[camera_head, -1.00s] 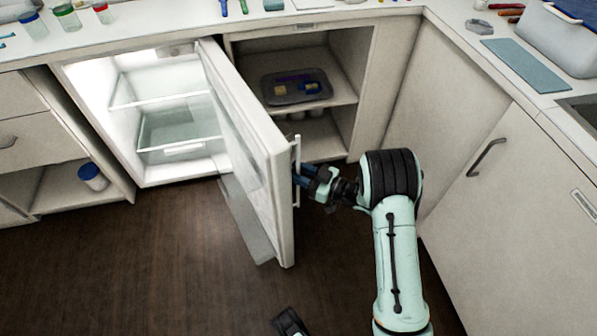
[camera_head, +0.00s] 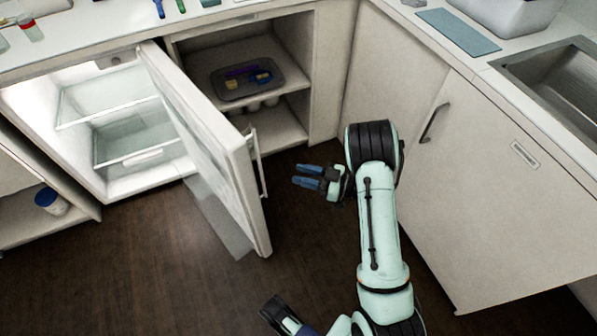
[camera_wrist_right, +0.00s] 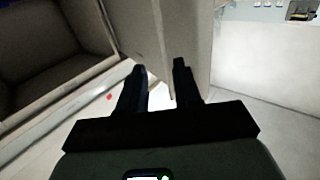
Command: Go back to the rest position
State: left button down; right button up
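My right gripper (camera_head: 308,176) has blue fingers pointing left, held apart with nothing between them. It hangs above the floor, just right of the fridge door's handle (camera_head: 259,165) and clear of it. The white fridge door (camera_head: 205,145) stands wide open, and the lit fridge inside shows glass shelves and a clear drawer (camera_head: 140,150). In the right wrist view the two dark fingers (camera_wrist_right: 158,85) are also apart, with a pale panel beyond them.
An open cabinet beside the fridge holds a grey tray (camera_head: 225,92) with small items. A closed cabinet with a dark handle (camera_head: 434,123) stands close on the right. A blue-lidded jar (camera_head: 50,200) sits on a low shelf at left. The floor (camera_head: 150,270) is clear.

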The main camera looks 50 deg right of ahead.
jog(key=shift+w+f, duration=0.1)
dwell(0.4)
